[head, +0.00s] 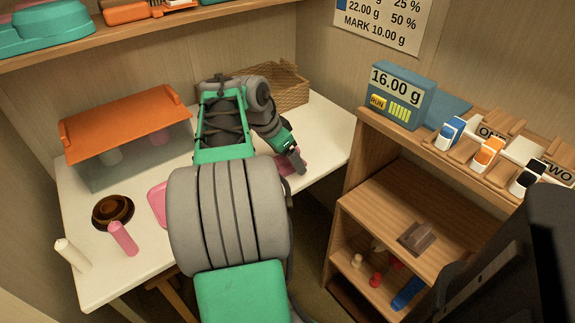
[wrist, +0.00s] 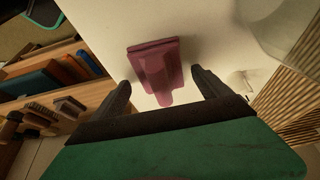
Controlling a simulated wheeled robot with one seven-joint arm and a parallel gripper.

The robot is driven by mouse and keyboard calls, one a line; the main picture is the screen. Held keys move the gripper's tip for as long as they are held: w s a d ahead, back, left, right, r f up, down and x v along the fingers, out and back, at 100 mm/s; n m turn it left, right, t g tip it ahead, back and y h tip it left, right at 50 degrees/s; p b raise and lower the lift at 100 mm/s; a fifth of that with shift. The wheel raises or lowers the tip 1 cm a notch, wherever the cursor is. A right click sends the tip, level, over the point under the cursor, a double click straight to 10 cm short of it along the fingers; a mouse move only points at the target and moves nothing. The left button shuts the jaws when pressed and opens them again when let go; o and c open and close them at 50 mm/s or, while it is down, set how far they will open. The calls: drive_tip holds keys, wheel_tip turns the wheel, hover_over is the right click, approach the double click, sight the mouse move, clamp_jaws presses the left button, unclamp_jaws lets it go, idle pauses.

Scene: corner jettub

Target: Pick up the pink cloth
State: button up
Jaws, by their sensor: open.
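A dusky pink thing, likely the pink cloth (wrist: 153,53), lies on the white tabletop in the wrist view, ahead of and between my fingers. It has a flat part with a narrower raised part toward me. In the head view the pink cloth (head: 285,165) shows near the table's right front edge, partly hidden by my gripper (head: 297,165). In the wrist view my gripper (wrist: 160,80) is open, with its two fingers apart and nothing held between them.
An orange-topped stand (head: 125,120) and wicker basket (head: 290,90) are behind. A wooden shelf (head: 425,190) stands right.

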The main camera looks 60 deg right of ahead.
drive_tip(key=shift+c, duration=0.6)
drive_tip(key=c, duration=1.3)
